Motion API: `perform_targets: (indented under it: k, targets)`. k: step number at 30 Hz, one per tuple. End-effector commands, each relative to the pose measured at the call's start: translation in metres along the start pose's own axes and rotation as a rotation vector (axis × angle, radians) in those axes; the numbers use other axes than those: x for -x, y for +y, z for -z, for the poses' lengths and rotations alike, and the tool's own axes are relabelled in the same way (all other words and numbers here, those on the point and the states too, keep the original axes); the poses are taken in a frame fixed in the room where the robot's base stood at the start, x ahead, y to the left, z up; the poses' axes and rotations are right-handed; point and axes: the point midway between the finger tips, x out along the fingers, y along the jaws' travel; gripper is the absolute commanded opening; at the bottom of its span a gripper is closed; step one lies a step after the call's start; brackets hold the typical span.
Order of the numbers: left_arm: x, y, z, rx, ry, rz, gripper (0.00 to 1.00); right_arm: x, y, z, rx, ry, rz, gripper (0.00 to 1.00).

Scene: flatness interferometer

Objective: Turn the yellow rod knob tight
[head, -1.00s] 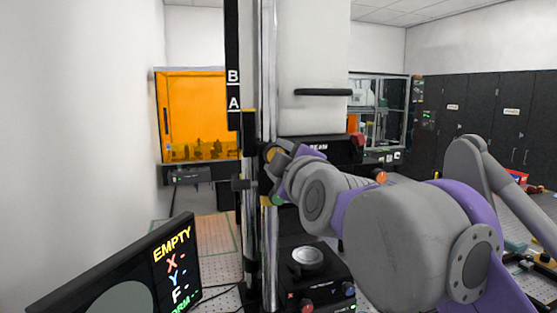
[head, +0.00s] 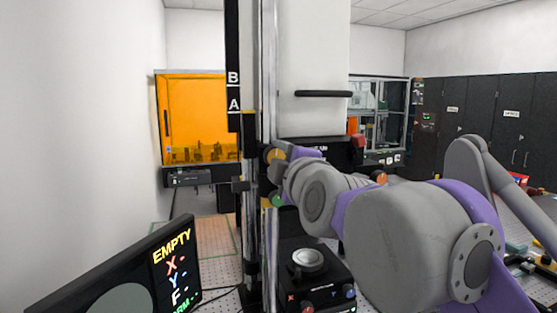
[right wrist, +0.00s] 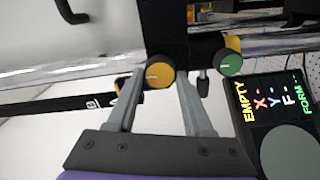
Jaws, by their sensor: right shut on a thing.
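The yellow rod knob (head: 275,155) is on the dark bracket at the upright metal rod in the head view. In the right wrist view it is a round yellow face (right wrist: 160,73) with a short pale line mark. My right gripper (right wrist: 158,82) is shut on this knob, with one finger on each side. In the head view the right gripper (head: 280,158) is partly hidden by its own wrist. A green knob (right wrist: 229,62) sits beside the yellow one in the wrist view and below it in the head view (head: 277,200). My left gripper is not in view.
A tilted screen (head: 130,270) reading EMPTY stands at front left. A round stage (head: 308,260) on a black base with coloured knobs sits below my right arm. A white housing (head: 314,70) hangs above. An orange-windowed enclosure (head: 200,115) is behind.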

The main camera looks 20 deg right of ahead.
Motion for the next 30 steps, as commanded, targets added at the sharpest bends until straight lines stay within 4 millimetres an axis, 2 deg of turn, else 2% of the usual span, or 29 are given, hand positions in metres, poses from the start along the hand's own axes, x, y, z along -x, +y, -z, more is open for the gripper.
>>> perform_targets:
  k: [1, 6, 17, 20, 30]
  targets:
    - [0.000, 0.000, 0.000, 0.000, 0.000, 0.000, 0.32, 0.000, 0.000, 0.000, 0.000, 0.000, 0.000, 0.53]
    - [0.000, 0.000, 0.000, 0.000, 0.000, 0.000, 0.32, 0.000, 0.000, 0.000, -0.001, 0.000, 0.000, 0.81]
    - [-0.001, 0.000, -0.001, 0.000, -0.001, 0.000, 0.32, 0.006, 0.000, 0.000, -0.001, 0.000, 0.000, 0.81]
    - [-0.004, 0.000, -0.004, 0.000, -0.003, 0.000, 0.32, 0.019, -0.001, 0.000, 0.000, 0.000, 0.000, 0.81]
    - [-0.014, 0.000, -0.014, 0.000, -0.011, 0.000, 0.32, 0.085, -0.002, 0.000, -0.001, 0.001, 0.001, 0.81]
